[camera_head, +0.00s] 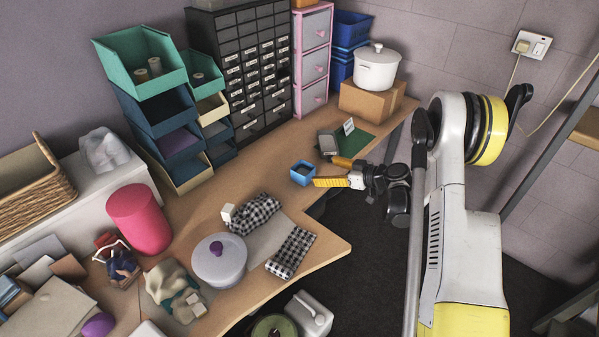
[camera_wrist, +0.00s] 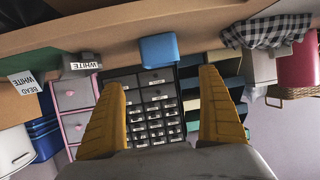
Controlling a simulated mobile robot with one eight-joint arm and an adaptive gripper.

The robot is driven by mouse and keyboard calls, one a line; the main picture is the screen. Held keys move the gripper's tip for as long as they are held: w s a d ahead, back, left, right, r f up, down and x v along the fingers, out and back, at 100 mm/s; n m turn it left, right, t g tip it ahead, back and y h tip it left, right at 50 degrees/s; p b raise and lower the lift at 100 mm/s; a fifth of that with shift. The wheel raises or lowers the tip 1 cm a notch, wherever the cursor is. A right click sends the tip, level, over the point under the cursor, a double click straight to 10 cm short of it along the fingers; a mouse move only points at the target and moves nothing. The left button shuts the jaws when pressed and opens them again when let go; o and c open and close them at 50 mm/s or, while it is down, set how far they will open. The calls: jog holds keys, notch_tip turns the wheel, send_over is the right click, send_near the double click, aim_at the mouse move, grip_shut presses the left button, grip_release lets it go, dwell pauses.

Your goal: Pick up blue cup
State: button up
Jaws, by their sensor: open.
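The blue cup (camera_head: 302,173) is a small, square-sided open container standing upright on the wooden table, near its right edge. In the wrist view, which is upside down, the cup (camera_wrist: 158,49) shows at the top centre, ahead of the fingertips and between them sideways. My gripper (camera_head: 325,172) reaches in from the right, with its yellow fingers just right of the cup. In the wrist view my gripper (camera_wrist: 161,76) has its two fingers wide apart with nothing between them. Whether a finger touches the cup is unclear.
A grey box (camera_head: 327,143) and a green sheet (camera_head: 357,138) lie behind the gripper. A checked cloth (camera_head: 256,212) and a lidded grey pot (camera_head: 219,259) stand nearer the front. A dark drawer cabinet (camera_head: 245,75) lines the back. Table around the cup's left is bare.

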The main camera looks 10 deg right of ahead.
aim_at(296, 168)
jog(key=b+x, duration=0.1)
jog(key=x, duration=0.2)
jog(key=b+x, duration=0.2)
jog(key=x, duration=0.2)
jog(key=b+x, duration=0.1)
jog(key=x, duration=0.2)
jog(key=shift+a+f, duration=0.15)
jog(key=shift+f, duration=0.2)
jog(key=shift+s+r, duration=0.1)
jog(key=c, duration=1.3)
